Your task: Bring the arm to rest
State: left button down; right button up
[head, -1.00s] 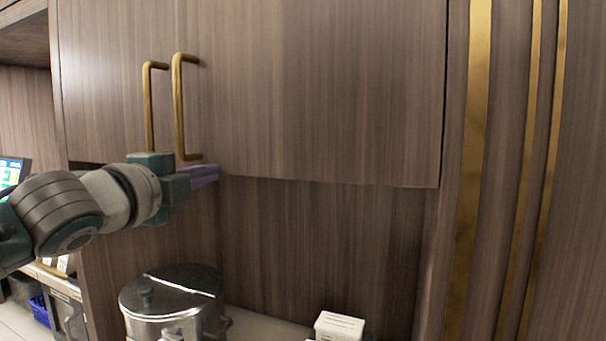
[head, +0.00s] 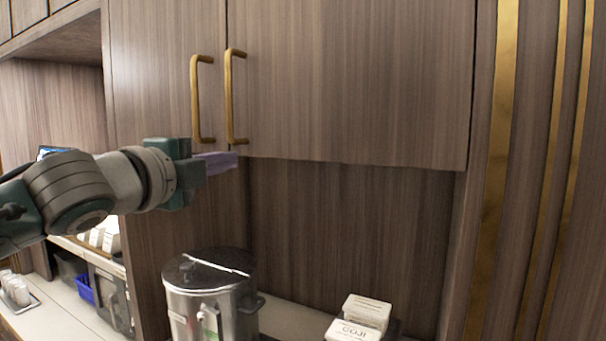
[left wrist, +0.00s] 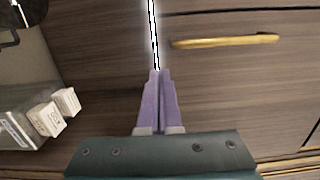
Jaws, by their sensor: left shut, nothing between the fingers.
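My left gripper (head: 218,162) reaches in from the left, with its purple fingers shut and empty. In the head view the fingers appear just below the brass cabinet handles (head: 232,98). In the left wrist view the shut fingers (left wrist: 158,98) point toward the wood cabinet doors (left wrist: 230,75), with one brass handle (left wrist: 225,41) off to the right of the fingertips. I cannot tell the exact gap between fingers and cabinet. My right gripper is not in view.
A steel pot with a lid (head: 210,295) stands on the counter below the gripper. White labelled boxes (head: 362,312) stand to its right. A blue bin (head: 86,290) sits at the left. The cabinet doors (head: 350,80) are closed. Free air lies right of the gripper, under the cabinet.

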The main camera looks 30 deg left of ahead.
pick_arm(q)
jog(key=shift+s+b, duration=1.5)
jog(key=shift+s, duration=2.15)
jog(key=s+d+f+n+g+y+p, duration=0.1)
jog(key=s+d+f+n+g+p, duration=0.3)
jog(key=s+f+n+g+p, duration=0.6)
jog(key=s+d+f+n+g+h, duration=0.2)
jog(key=s+d+f+n+g, duration=0.2)
jog(key=s+d+f, duration=0.3)
jog(key=s+d+n, duration=0.1)
jog(key=s+d, duration=0.3)
jog(key=s, duration=0.2)
jog(key=shift+s+f, duration=0.2)
jog(key=shift+s, duration=0.2)
